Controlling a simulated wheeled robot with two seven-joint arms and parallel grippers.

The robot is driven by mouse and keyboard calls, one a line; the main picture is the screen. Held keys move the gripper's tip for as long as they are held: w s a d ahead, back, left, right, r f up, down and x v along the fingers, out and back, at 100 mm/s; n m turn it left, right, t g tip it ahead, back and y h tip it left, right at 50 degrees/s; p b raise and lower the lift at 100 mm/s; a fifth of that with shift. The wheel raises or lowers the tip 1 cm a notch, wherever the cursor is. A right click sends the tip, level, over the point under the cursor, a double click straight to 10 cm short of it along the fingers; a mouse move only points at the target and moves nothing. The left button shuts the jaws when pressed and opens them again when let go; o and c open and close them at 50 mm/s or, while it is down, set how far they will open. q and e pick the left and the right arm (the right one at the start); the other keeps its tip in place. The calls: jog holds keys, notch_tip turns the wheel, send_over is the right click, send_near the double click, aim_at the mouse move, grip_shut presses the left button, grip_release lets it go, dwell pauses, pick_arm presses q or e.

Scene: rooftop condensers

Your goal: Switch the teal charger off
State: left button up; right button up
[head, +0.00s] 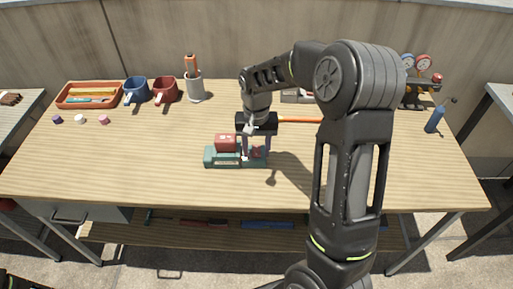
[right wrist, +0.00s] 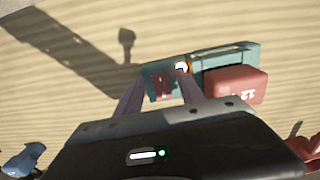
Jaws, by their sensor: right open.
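The teal charger (head: 213,158) lies on the wooden table near its front middle, with a red battery (head: 226,142) seated on its left part. It also shows in the right wrist view (right wrist: 236,51), with the battery (right wrist: 238,84) marked 12. A small white round knob (right wrist: 181,67) with orange beside it sits on the charger, close to one fingertip. A small dark red marked patch lies between the fingers. My right gripper (head: 256,154) is open and points down over the charger's right part; contact cannot be told. My left gripper is not in view.
An orange-handled tool (head: 300,119) lies behind the gripper. A blue torch (head: 434,121) and gauges stand at the right. The front left table is clear.

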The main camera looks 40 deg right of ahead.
jog(key=shift+f, duration=0.1)
grip_shut()
dwell(0.5)
